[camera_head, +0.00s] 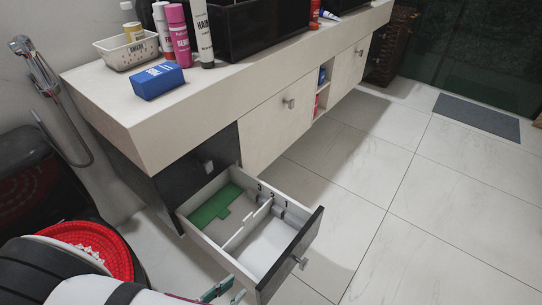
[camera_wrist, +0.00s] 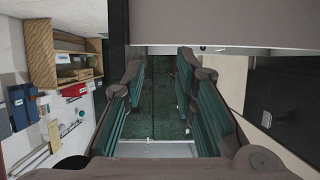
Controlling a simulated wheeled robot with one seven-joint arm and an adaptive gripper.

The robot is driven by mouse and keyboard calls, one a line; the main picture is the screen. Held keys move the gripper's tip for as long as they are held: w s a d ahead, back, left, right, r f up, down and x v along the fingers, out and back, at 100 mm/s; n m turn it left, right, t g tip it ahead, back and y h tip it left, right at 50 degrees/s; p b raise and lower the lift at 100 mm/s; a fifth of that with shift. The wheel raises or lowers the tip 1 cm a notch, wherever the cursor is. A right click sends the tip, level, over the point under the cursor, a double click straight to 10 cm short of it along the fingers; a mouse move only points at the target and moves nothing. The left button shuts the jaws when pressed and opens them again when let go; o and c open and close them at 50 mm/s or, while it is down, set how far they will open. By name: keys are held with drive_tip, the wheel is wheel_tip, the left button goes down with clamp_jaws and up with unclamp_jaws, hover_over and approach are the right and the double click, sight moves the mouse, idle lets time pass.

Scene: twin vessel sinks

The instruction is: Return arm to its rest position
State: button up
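My gripper (camera_head: 224,290) shows in the head view at the bottom edge, in front of the near corner of the open drawer (camera_head: 230,245). Only its green-padded fingers show there; whether it touches the drawer cannot be told. In the wrist view my gripper (camera_wrist: 160,78) has its two fingers wide apart with nothing between them. My white and black arm (camera_head: 100,290) comes in from the bottom left of the head view.
The drawer holds a green piece (camera_head: 214,206) and white dividers. Above it, the counter (camera_head: 225,95) carries a blue box (camera_head: 158,80), a white basket (camera_head: 128,52) and several bottles. A red round thing (camera_head: 95,245) stands at left.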

drive_tip(key=w+a+r+g+y, duration=0.3)
drive_tip(key=w+a+r+y, duration=0.5)
drive_tip(key=w+a+r, duration=0.4)
drive_tip(key=w+d+r+n+g+y, duration=0.1)
drive_tip(key=w+d+r+n+y, duration=0.15)
drive_tip(key=r, duration=0.55)
drive_tip(key=w+d+r+n+g+y, duration=0.1)
drive_tip(key=w+r+y, duration=0.15)
drive_tip(key=r, duration=0.55)
drive_tip(key=s+d+r+n+g, duration=0.1)
drive_tip(key=s+d+r+n, duration=0.1)
drive_tip(key=s+d+r, duration=0.45)
drive_tip(key=s+d+r+n+g, duration=0.15)
drive_tip(key=d+r, duration=0.25)
drive_tip(key=d, duration=0.5)
drive_tip(key=s+d+r+g+h, duration=0.1)
drive_tip(key=s+d+g+h, duration=0.3)
drive_tip(key=s+d, duration=1.75)
wheel_tip(320, 180, up, 34)
drive_tip(key=w+t+p, duration=0.1)
drive_tip(key=t+p, duration=0.4)
drive_tip(key=p, duration=2.7)
drive_tip(key=shift+w+d+f+n+h, duration=0.15)
drive_tip(key=shift+d+f+n+h, duration=0.15)
drive_tip(key=shift+d+h, duration=0.1)
